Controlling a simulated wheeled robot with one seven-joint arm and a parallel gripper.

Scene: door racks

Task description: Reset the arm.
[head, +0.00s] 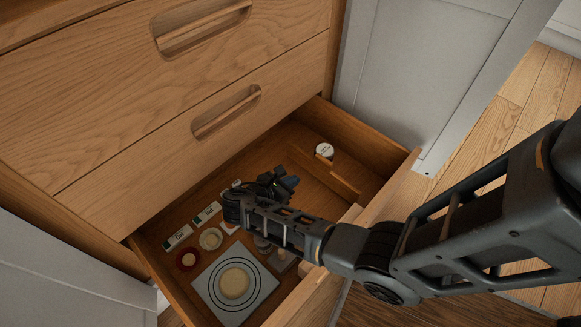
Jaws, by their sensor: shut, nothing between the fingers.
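My arm reaches in from the right of the head view, over the front of an open wooden drawer (374,205). My gripper (290,183) is inside or just above the drawer, near its middle. It is shut and holds nothing that I can see. The arm and gripper hide part of the drawer floor and some of the small items beneath them.
In the drawer, a white plate with dark rings (208,287) bears a cream disc (235,282). A red-rimmed round item (187,260), small boxes (178,237) and a white-topped jar (324,150) also lie there. Closed drawers (225,111) stand above. Wooden floor (543,75) shows at right.

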